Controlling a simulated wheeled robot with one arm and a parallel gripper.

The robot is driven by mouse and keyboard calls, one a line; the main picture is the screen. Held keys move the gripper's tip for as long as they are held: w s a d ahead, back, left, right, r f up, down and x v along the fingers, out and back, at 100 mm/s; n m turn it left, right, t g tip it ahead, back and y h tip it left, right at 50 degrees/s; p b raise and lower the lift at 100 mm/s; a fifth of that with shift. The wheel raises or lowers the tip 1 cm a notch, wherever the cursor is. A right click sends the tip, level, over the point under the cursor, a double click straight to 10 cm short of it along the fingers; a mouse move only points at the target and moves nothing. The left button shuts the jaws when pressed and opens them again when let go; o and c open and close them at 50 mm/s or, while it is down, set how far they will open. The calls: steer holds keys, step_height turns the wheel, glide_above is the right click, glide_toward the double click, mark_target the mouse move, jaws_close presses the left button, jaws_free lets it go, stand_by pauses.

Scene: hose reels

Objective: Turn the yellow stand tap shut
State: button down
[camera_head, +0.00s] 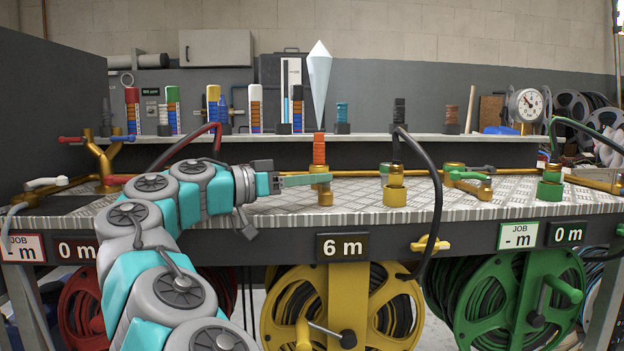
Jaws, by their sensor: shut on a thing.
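My gripper (318,180) reaches in from the left over the bench, its teal finger level at a brass and yellow fitting (325,197). It is shut at this fitting, on what seems to be the yellow stand tap; the tap's handle and the contact are hidden behind the finger. An orange ribbed nozzle (319,149) stands upright on the fitting. A pale, pointed, jet-like shape (319,80) rises from the nozzle. To the right, a yellow-based brass coupling (395,193) carries a black hose (432,190). The yellow reel (290,300) sits below, under a "6 m" sign (342,247).
A yellow lever (430,244) sits on the bench front. A shelf (370,140) behind holds several nozzles.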

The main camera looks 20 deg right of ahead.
steer(key=shift+r, duration=0.1)
steer(key=c, duration=0.8)
jaws_free()
steer(key=shift+d, duration=0.1)
steer(key=shift+c, duration=0.2)
steer(key=a+p, duration=0.1)
steer(key=a, duration=0.5)
steer(key=shift+s+a+r, duration=0.1)
steer(key=shift+s+a, duration=0.05)
steer(key=shift+a, duration=0.1)
steer(key=shift+s+a+p, duration=0.1)
steer(key=shift+a+p, duration=0.35)
steer(key=shift+a, duration=0.25)
